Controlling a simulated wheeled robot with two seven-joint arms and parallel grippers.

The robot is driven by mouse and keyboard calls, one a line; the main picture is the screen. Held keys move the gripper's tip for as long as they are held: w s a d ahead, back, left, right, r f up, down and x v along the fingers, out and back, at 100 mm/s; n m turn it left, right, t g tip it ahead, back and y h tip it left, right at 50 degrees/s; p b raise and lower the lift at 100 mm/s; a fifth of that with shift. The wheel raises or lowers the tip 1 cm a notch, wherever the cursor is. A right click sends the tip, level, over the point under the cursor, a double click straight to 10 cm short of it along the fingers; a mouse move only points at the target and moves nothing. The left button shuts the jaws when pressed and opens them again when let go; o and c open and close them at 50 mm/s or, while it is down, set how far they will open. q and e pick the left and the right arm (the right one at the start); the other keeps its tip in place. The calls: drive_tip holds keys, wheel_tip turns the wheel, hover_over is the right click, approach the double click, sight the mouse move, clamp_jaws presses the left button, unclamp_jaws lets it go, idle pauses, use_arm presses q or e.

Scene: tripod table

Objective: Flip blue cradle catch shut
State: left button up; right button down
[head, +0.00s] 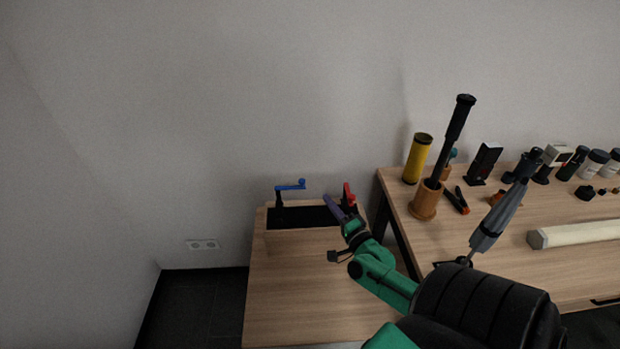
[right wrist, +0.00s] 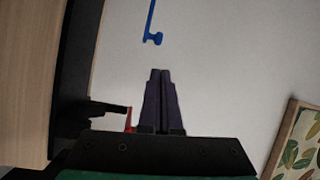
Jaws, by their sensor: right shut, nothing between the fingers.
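The blue catch (head: 290,186) sits on a black post at the left end of the black cradle (head: 300,217). Its arm reaches level to the right, above the cradle, and ends in a round knob. The blue catch (right wrist: 152,30) also shows at the top of the right wrist view, ahead of the fingertips and apart from them. My right gripper (head: 328,199) is over the right part of the cradle. Its purple fingers (right wrist: 160,75) are shut and empty, pointing toward the blue catch. My left gripper is not in view.
A red catch (head: 348,194) stands upright at the cradle's right end, close beside my right gripper. The low wooden table (head: 290,290) is bare in front. A higher table (head: 500,262) at right holds a yellow cylinder (head: 417,158), a wooden cup (head: 425,202) and several tools.

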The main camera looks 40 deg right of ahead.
drive_tip(key=shift+w, duration=0.2)
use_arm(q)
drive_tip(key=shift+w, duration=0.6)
use_arm(e)
drive_tip(key=x, duration=1)
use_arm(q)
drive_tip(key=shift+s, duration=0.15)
use_arm(e)
drive_tip(key=shift+f, duration=0.15)
